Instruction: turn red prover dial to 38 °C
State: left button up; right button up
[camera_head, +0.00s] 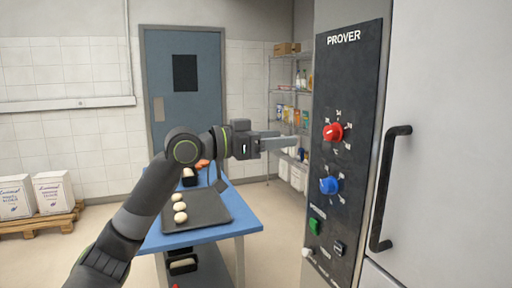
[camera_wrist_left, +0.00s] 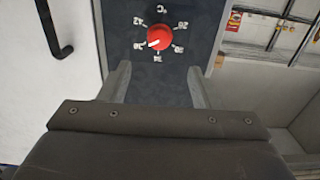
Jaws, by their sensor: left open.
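The red prover dial (camera_head: 333,132) is a round knob high on the black PROVER panel (camera_head: 345,75). It also shows in the left wrist view (camera_wrist_left: 160,37), ringed by temperature marks that appear upside down. A short white mark sits on the knob's lower left there, on the side of the 38; I cannot read the exact setting. My left gripper (camera_head: 293,142) is level in front of the panel, left of the dial. In the left wrist view its two fingers (camera_wrist_left: 158,74) are spread, with the dial beyond their tips and nothing between them. My right gripper is out of view.
A blue dial (camera_head: 329,185), a green switch (camera_head: 314,226) and a black switch (camera_head: 338,248) sit below on the panel. A black door handle (camera_head: 387,190) stands out at right. A blue table (camera_head: 245,222) with a dough tray (camera_head: 212,215) lies below my left arm.

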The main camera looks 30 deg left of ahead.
pick_arm(q)
jog(key=shift+b+v, duration=0.7)
jog(key=shift+v, duration=1.55)
